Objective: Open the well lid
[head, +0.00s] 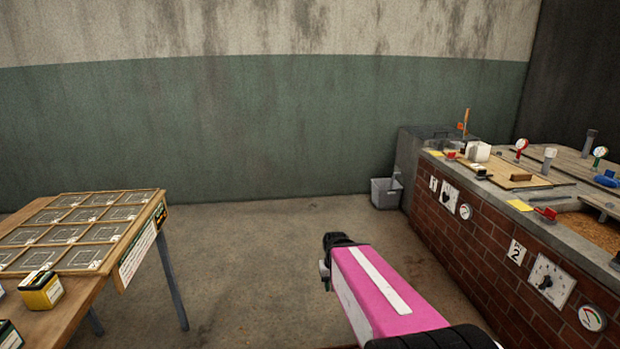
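The brick counter (470,232) runs along the right side. A flat wooden lid (497,169) with a small raised block lies on its top near the far end, above the sign marked 1. Farther right, an uncovered well (590,232) above the sign marked 2 shows brown grain-like contents. Another wooden board (603,203) lies beside that opening, partly cut off by the frame edge. Which lid the task means cannot be told. My pink arm reaches up from the bottom centre, left of and apart from the counter.
A wooden table (50,280) with a gridded tray (100,235) and small boxes (41,290) stands at left. A grey bin (385,193) stands by the counter's far end. Bare floor (270,235) lies between table and counter. Gauges and dials line the counter front.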

